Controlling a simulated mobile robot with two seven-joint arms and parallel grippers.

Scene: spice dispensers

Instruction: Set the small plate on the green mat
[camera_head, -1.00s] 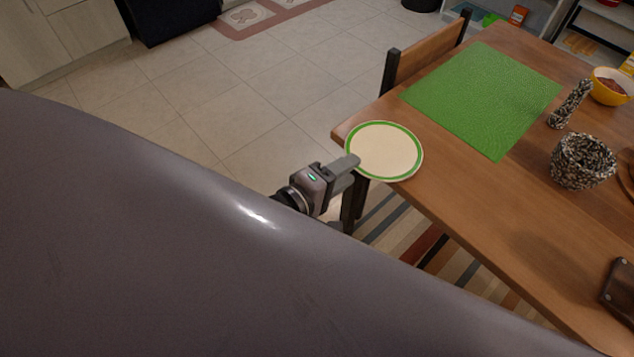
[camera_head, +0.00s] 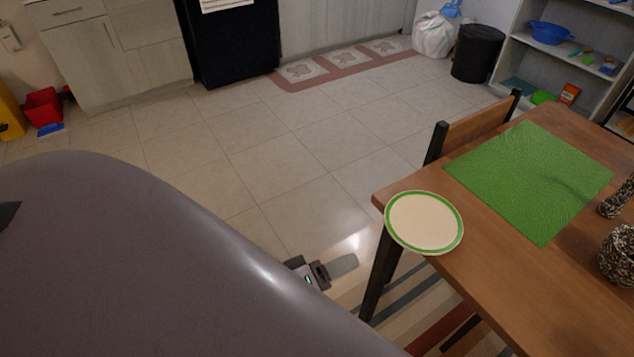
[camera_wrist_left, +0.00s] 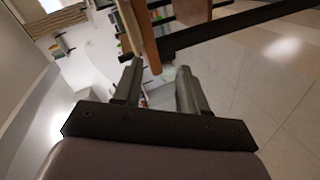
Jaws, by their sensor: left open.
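The small plate (camera_head: 424,222), cream with a green rim, lies at the table's near left corner and overhangs the edge a little. The green mat (camera_head: 530,180) lies flat on the table behind it and to the right, apart from the plate. My left gripper (camera_head: 342,266) is left of and below the plate, off the table, partly hidden by my own body. In the left wrist view the two fingers (camera_wrist_left: 158,90) are spread and empty. The plate cannot be made out clearly there. My right gripper is not in view.
The wooden table (camera_head: 500,285) holds a speckled pot (camera_head: 618,256) and a speckled shaker (camera_head: 618,200) at right. A chair (camera_head: 475,130) stands against the table's far side. Tiled floor left of the table is free.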

